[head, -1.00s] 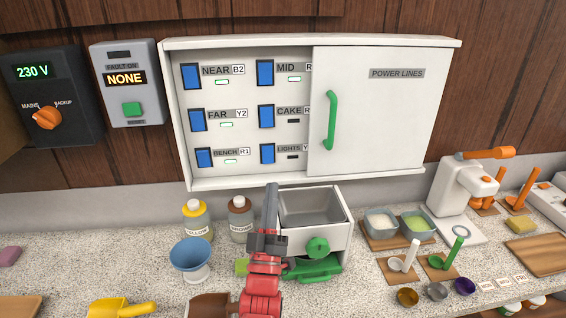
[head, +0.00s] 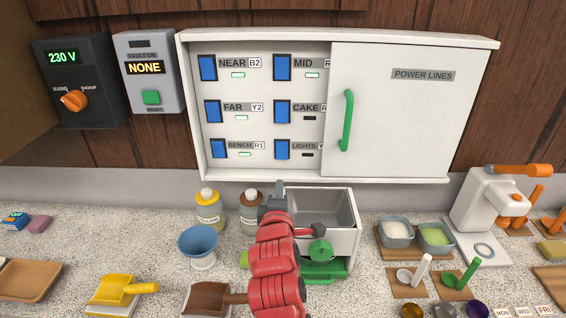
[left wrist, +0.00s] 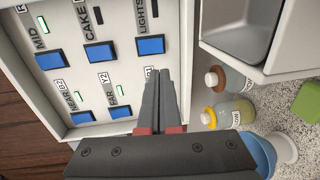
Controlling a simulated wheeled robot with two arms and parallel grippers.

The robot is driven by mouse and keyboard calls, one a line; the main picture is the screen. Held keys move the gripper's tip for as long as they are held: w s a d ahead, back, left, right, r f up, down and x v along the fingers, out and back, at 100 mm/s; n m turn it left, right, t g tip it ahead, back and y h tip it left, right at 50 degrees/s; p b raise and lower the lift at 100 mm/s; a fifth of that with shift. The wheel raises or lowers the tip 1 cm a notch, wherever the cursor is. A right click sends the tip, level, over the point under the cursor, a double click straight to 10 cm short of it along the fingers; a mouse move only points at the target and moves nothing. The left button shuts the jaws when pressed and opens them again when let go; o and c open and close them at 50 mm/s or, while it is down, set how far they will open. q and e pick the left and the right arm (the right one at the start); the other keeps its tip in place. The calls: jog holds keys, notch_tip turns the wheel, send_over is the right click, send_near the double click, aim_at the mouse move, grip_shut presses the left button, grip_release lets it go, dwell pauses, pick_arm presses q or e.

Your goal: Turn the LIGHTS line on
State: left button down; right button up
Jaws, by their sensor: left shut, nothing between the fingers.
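The LIGHTS switch (head: 282,149) is a blue rocker at the bottom of the second column in the wall panel. The lamp beside its label (head: 307,155) is dark. In the left wrist view the LIGHTS switch (left wrist: 150,45) is just beyond my fingertips, with its dark lamp (left wrist: 154,8) above. My left gripper (head: 279,186) is shut and empty, pointing up below the panel's lower edge. Its closed fingers show in the left wrist view (left wrist: 162,75), overlapping the BENCH label; I cannot tell any contact. The right gripper is not in view.
The POWER LINES sliding door (head: 410,110) with its green handle (head: 347,120) covers the panel's right half. CAKE (head: 282,111) also has a dark lamp. A grey bin (head: 348,215), bottles (head: 209,212) and a blue bowl (head: 198,241) stand below. The fault box (head: 151,70) reads NONE.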

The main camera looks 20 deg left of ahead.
aim_at(281, 158)
pick_arm(q)
jog(key=p+x, duration=0.4)
jog(key=x, duration=0.9)
jog(key=shift+r, duration=0.1)
jog(key=shift+w+a, duration=0.15)
jog(key=shift+w, duration=0.35)
